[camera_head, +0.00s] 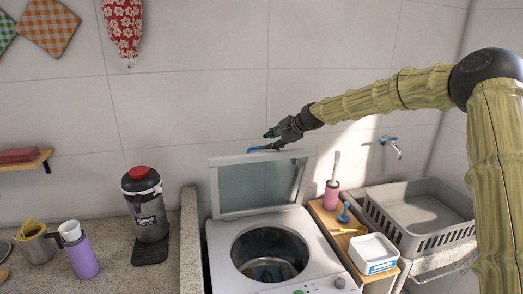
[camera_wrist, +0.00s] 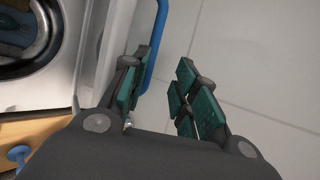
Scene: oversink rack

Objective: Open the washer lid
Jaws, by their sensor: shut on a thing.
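The washer (camera_head: 330,262) is a white top-loader at bottom center in the head view. Its lid (camera_head: 262,184), a white frame with a glass panel, stands raised and close to upright behind the round drum opening (camera_head: 270,255). A blue handle (camera_head: 258,149) is on the lid's top edge. My gripper (camera_head: 274,141) is at this handle, above the lid. In the wrist view my gripper (camera_wrist: 165,68) has its green finger pads around the end of the blue handle (camera_wrist: 160,30), which lies against the left finger. The contact on the right finger is not clear. The drum holds some dark items.
To the right, a wooden shelf (camera_head: 325,222) bears a pink brush holder (camera_head: 331,194) and a white box (camera_head: 373,250). A grey basket (camera_head: 415,240) sits beyond it under a tap (camera_head: 390,145). The wall is close behind the lid.

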